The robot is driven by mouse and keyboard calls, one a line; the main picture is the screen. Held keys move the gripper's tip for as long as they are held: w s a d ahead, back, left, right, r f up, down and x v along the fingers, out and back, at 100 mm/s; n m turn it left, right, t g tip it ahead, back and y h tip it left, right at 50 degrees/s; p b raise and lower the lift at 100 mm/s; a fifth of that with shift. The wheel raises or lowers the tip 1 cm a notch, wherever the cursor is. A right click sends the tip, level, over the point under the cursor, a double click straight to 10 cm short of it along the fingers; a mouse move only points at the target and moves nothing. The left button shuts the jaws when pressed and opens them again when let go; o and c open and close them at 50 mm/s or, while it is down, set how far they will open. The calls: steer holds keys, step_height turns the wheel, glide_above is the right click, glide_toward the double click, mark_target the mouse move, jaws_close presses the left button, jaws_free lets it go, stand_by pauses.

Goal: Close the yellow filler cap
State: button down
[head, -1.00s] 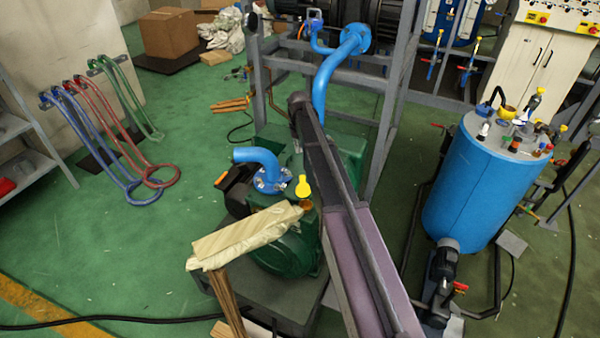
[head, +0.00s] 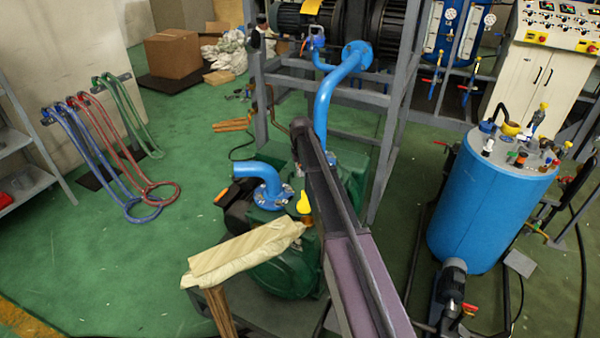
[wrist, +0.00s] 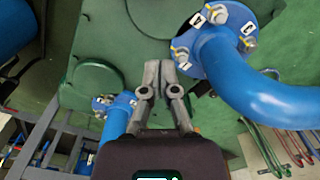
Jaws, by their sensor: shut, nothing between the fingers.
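The yellow filler cap (head: 304,202) stands raised above an orange-brown filler neck (head: 306,219) on the green pump (head: 283,270). The cap is near upright and does not lie flat over the neck. My arm passes just to its right in the head view, and my gripper cannot be made out there. In the wrist view my gripper (wrist: 160,66) is shut and empty, its fingertips together over a green housing (wrist: 125,45), beside a blue flanged pipe (wrist: 235,75). The cap cannot be made out in the wrist view.
A cream wrapped bundle (head: 240,255) on a wooden support stands in front of the pump. A grey frame (head: 390,130) stands behind, and a blue tank (head: 485,210) at right. Green floor is open at left.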

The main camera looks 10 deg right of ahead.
mark_target(304, 202)
steer(key=shift+s+f+b, duration=1.8)
steer(key=shift+s+f, duration=0.15)
steer(key=shift+f, duration=0.1)
